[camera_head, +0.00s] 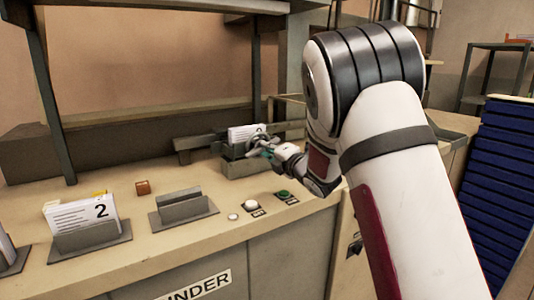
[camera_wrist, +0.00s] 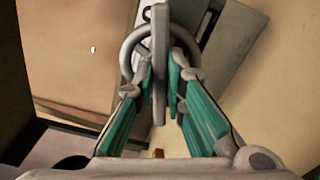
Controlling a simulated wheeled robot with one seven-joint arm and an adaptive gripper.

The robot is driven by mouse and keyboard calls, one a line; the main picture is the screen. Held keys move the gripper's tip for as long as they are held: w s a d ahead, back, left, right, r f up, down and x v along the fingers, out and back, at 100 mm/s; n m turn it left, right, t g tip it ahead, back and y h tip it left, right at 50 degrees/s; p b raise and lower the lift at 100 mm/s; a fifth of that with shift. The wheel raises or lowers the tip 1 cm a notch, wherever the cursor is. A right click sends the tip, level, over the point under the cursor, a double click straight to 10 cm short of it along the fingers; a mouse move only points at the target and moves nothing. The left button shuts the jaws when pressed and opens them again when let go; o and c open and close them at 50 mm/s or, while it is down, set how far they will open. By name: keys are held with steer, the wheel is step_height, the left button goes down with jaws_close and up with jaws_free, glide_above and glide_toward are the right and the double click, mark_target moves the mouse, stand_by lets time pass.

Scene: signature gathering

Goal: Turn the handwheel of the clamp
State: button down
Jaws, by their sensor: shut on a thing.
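The clamp (camera_head: 243,168) stands on the counter with a stack of numbered paper sheets (camera_head: 240,134) in it. Its grey handwheel (camera_head: 257,138) faces my gripper (camera_head: 273,152), which partly covers it. In the wrist view the handwheel (camera_wrist: 126,48) shows as a ring with a straight grey bar across it, seen nearly along the bar. My gripper (camera_wrist: 160,90) has its two teal-padded fingers on either side of this bar, shut on the handwheel. The exact contact of the pads is hard to see.
On the counter are an empty grey holder (camera_head: 184,210), another holder with sheets marked 2 (camera_head: 85,236), a small brown block (camera_head: 143,188), a white button (camera_head: 250,205) and a green button (camera_head: 283,195). Dark shelf posts (camera_head: 48,95) rise behind. A blue stack (camera_head: 500,160) stands at right.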

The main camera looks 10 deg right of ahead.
steer(key=m+b, duration=0.1)
steer(key=m, duration=0.2)
steer(key=m+b, duration=0.1)
steer(key=m, duration=0.3)
steer(key=m+b, duration=0.2)
steer(key=m, duration=0.2)
steer(key=shift+f, duration=0.25)
steer(key=shift+m, duration=0.3)
steer(key=c, duration=1.6)
jaws_free()
steer(key=shift+c, duration=0.2)
steer(key=v, duration=1.2)
steer(key=shift+r, duration=0.1)
